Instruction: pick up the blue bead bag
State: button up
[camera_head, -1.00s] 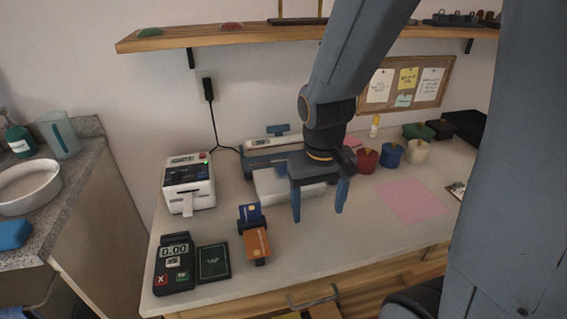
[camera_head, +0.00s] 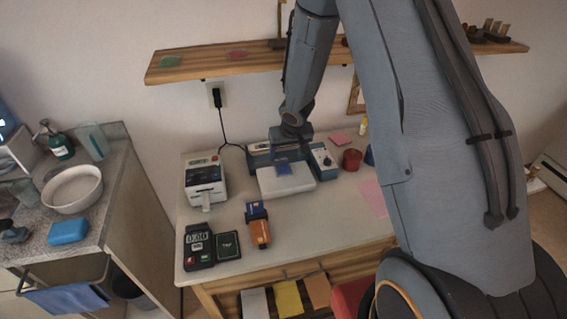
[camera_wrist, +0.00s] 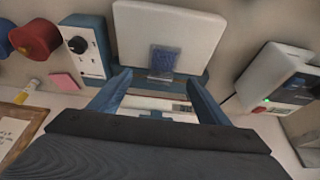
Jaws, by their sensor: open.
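The blue bead bag (camera_wrist: 164,59) is a small clear pouch of blue beads. In the wrist view it lies flat near the edge of a white slab (camera_wrist: 187,25), between and just beyond my fingertips. In the head view the bag (camera_head: 284,169) shows as a blue patch on the white slab (camera_head: 300,184). My gripper (camera_wrist: 158,80) is open, its two blue-grey fingers apart with nothing between them. In the head view my gripper (camera_head: 291,148) is over the back of the slab, its fingertips hard to make out.
A knobbed control box (camera_head: 323,160) stands right of the slab, with a red pot (camera_head: 352,159) beyond it. A white printer (camera_head: 205,182) is at left. A card terminal (camera_head: 198,246) and card holder (camera_head: 257,223) are in front. A wooden shelf (camera_head: 240,64) hangs above.

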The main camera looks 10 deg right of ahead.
aim_at(283, 165)
jog(key=shift+a+b+x, duration=0.15)
jog(key=shift+b+x, duration=1.4)
jog(key=shift+x, duration=0.4)
jog(key=shift+a+b+x, duration=0.15)
jog(key=shift+b+x, duration=1.35)
jog(key=shift+x, duration=0.5)
jog(key=shift+s, duration=0.1)
jog(key=c, duration=1.2)
jog(key=shift+r+p, duration=0.2)
jog(key=shift+p, duration=0.1)
